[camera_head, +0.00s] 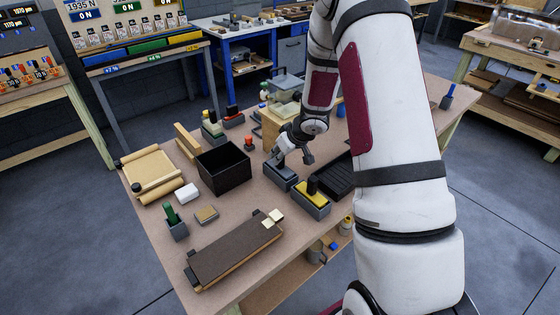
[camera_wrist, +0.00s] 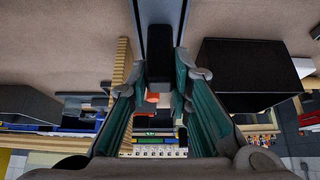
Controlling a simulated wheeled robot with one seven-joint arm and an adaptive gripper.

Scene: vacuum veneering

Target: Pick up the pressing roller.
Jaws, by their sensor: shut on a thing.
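My gripper (camera_head: 279,159) is low over a grey holder (camera_head: 281,178) near the middle of the table. In the wrist view, my gripper (camera_wrist: 164,76) has its two green-sided fingers closed on a dark upright handle (camera_wrist: 159,66), seemingly that of the pressing roller. The handle stands at a long dark holder with grey edges, which runs off the top of the wrist view (camera_wrist: 160,18). The roller's lower part is hidden, and I cannot tell whether it is clear of the holder.
A grey holder with a yellow block (camera_head: 311,199) stands close right, beside a black ribbed tray (camera_head: 337,178). A black open box (camera_head: 224,171) is left. A wooden block (camera_head: 272,125) stands behind.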

